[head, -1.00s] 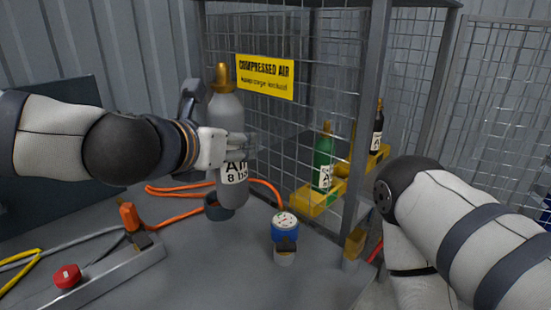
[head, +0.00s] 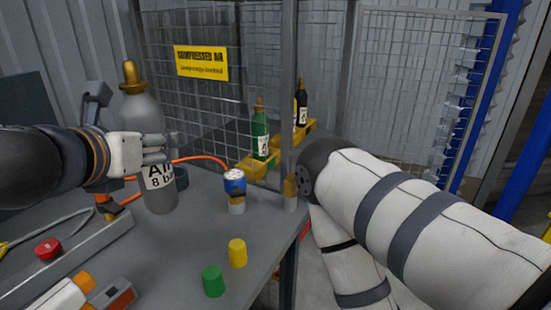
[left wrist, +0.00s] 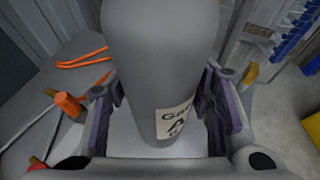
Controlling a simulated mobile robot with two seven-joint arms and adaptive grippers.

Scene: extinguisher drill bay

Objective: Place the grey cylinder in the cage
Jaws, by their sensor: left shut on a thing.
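The grey cylinder (head: 141,113) has a brass-coloured cap and a white "Air 8 bar" label. In the head view my left gripper (head: 155,150) is shut around its body and holds it upright over the bench. In the left wrist view the cylinder (left wrist: 162,70) stands between the purple-padded fingers (left wrist: 160,115). The mesh cage (head: 215,108), with a yellow "COMPRESSED AIR" sign, stands behind and to the right. Inside it a green cylinder (head: 260,138) and a black cylinder (head: 301,105) stand in a yellow rack (head: 262,165). My right arm fills the right side; its gripper does not show.
A blue gauge (head: 235,184) stands on the bench (head: 190,240) near the cage post. Yellow (head: 237,253) and green (head: 213,281) caps are at the front. A red button (head: 48,248) is at the left. An orange hose (head: 205,160) lies behind the cylinder.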

